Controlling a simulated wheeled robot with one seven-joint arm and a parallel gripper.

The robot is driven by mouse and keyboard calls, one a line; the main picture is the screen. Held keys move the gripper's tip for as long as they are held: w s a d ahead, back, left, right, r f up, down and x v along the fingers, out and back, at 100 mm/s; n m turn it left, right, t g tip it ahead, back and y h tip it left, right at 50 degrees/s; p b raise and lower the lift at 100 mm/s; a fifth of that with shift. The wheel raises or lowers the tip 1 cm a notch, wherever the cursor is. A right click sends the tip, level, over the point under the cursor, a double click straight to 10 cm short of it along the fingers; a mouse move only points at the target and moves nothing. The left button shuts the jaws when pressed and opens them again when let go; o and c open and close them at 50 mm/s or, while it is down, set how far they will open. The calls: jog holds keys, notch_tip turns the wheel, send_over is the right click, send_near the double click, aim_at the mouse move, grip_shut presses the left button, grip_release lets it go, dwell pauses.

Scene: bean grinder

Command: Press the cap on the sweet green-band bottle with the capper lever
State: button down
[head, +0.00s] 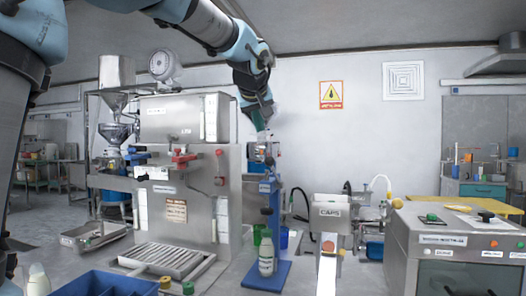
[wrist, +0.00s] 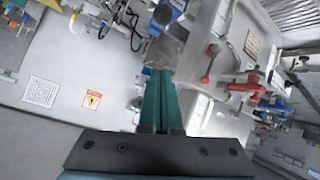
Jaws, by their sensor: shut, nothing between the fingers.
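The blue capper (head: 267,187) stands upright on a blue base plate (head: 270,282), with a metal head (head: 262,150) at its top. A white bottle (head: 266,254) with a green band stands on the base plate, under a dark part of the capper. I cannot tell whether that dark part touches the bottle or whether a cap is on it. My gripper (head: 261,127) is above the capper's top, its teal fingers pointing down. The fingers also show in the wrist view (wrist: 160,95), closed together and empty. I cannot clearly make out the lever or whether the fingers touch it.
A large steel machine (head: 180,205) with red and blue handles stands close on the left. A caps dispenser (head: 330,215) with a chute is to the right, and a steel oven-like unit (head: 455,250) is farther right. A blue crate (head: 110,284) is at the front left.

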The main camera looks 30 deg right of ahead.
jog(key=shift+d, duration=0.1)
jog(key=w+d+f+p, duration=0.1)
jog(key=f, duration=0.1)
jog(key=w+d+f+p, duration=0.1)
jog(key=w+f, duration=0.1)
jog(key=w+d+f+p, duration=0.1)
jog(key=d+f, duration=0.1)
jog(key=f, duration=0.1)
jog(key=shift+w, duration=0.2)
jog(key=shift+s+a+f, duration=0.1)
jog(key=shift+s+f, duration=0.25)
jog(key=shift+f, duration=0.1)
dwell(0.4)
